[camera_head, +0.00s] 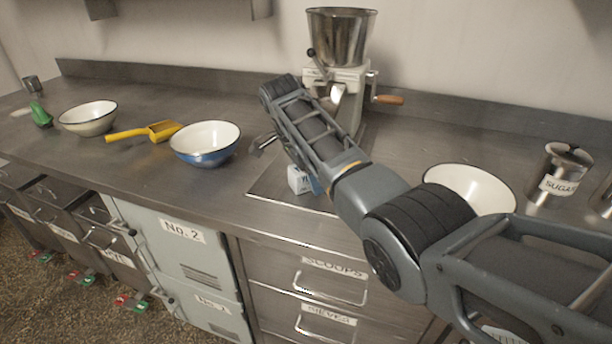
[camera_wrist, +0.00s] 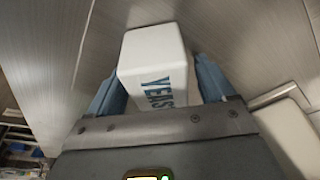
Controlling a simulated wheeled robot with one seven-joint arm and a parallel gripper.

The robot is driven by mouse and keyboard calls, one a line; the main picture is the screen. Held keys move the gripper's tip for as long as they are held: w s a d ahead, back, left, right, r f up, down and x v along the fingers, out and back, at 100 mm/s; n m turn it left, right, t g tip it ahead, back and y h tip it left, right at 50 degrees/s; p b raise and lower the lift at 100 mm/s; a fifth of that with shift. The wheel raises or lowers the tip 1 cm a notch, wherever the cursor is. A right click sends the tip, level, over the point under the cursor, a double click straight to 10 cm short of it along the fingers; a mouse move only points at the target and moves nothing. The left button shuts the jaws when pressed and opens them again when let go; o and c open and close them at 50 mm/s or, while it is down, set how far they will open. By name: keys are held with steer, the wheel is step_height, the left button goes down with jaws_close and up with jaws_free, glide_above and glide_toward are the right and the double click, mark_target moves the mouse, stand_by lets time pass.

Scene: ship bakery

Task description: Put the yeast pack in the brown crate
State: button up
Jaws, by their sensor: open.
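The yeast pack (camera_wrist: 155,68) is a white block with blue lettering, standing between the two blue fingers of my gripper (camera_wrist: 160,78) in the wrist view. The fingers are open on either side of it; whether either touches it I cannot tell. In the head view the pack (camera_head: 298,180) shows as a small white block on the steel counter, partly hidden behind my arm, with a bit of blue beside it. Most of my gripper is hidden there by the arm. No brown crate shows in either view.
A grain mill (camera_head: 342,75) stands behind my arm. A blue bowl (camera_head: 205,150), yellow scoop (camera_head: 145,132) and pale bowl (camera_head: 88,124) are to the left. A white bowl (camera_head: 470,185) and sugar tin (camera_head: 560,180) are right. The counter (camera_head: 110,180) is clear at front left.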

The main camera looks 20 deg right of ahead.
steer(key=shift+c, duration=0.3)
steer(key=c, duration=1.2)
steer(key=shift+r, duration=0.1)
steer(key=shift+c, duration=0.2)
